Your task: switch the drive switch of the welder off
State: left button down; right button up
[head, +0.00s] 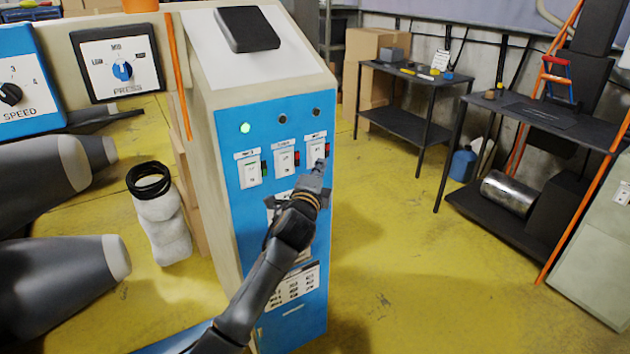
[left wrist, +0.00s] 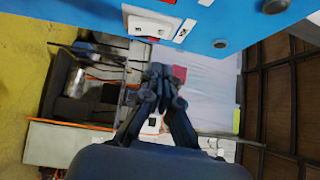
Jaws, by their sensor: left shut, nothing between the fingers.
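The welder (head: 229,200) is a tall cabinet with a blue front panel. Three white switches sit in a row on it: left (head: 250,172), middle (head: 283,161) and right (head: 317,149). Their labels are too blurred to read, so I cannot tell which is the drive switch. A green mark shows beside the left switch, and red marks beside the other two. My left gripper (head: 319,167) is shut and empty, at the lower part of the right switch; contact is unclear. In the left wrist view, the shut fingers (left wrist: 163,78) are below a white switch (left wrist: 150,27) on the blue panel. My right gripper is not in view.
A green lamp (head: 245,128) is lit above the left switch; two dark lamps sit beside it. A control panel (head: 118,62) with a dial stands at left, near large grey cones (head: 60,270). A dark table (head: 408,75) stands at back right. Yellow floor right of the welder is clear.

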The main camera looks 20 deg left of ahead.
pick_arm(q)
jog(key=s+d+r, duration=0.1)
jog(key=s, duration=0.6)
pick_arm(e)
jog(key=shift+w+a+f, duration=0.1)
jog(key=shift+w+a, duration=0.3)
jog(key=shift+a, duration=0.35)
pick_arm(q)
jog(key=shift+d, duration=0.1)
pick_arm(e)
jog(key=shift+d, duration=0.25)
